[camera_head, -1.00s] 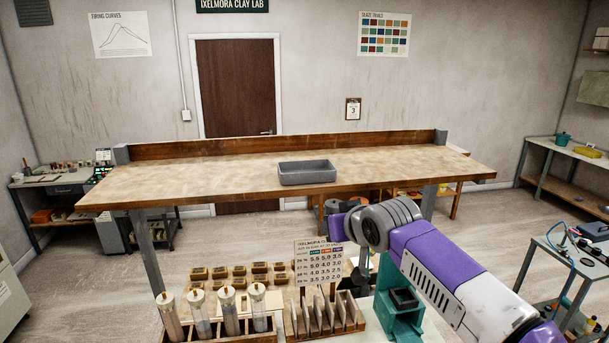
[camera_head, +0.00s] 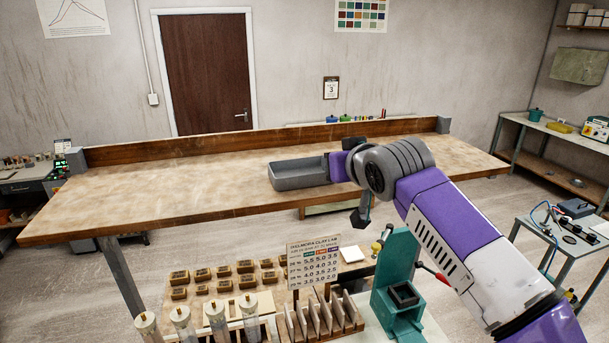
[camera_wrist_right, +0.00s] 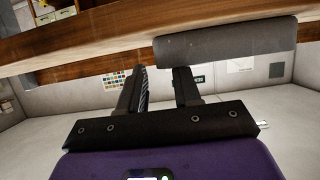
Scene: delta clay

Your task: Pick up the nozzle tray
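The grey rectangular tray (camera_head: 298,182), which I take to be the nozzle tray, sits on the wooden bench near its front edge. Its open top faces up; I cannot make out anything inside. My right arm reaches in from the right, and its purple hand is at the tray's right end, hiding that end. In the right wrist view my right gripper (camera_wrist_right: 159,88) has its two dark fingers apart with a clear gap between them. The grey tray (camera_wrist_right: 225,44) shows just beyond the right finger; I cannot tell whether they touch. My left gripper is not in view.
The long wooden bench (camera_head: 150,195) is mostly bare, with a raised board along its back. Below and in front stand several clear tubes, small brown blocks, a printed sign (camera_head: 313,264), a slotted wooden rack and a teal stand (camera_head: 398,285). A side table is at right.

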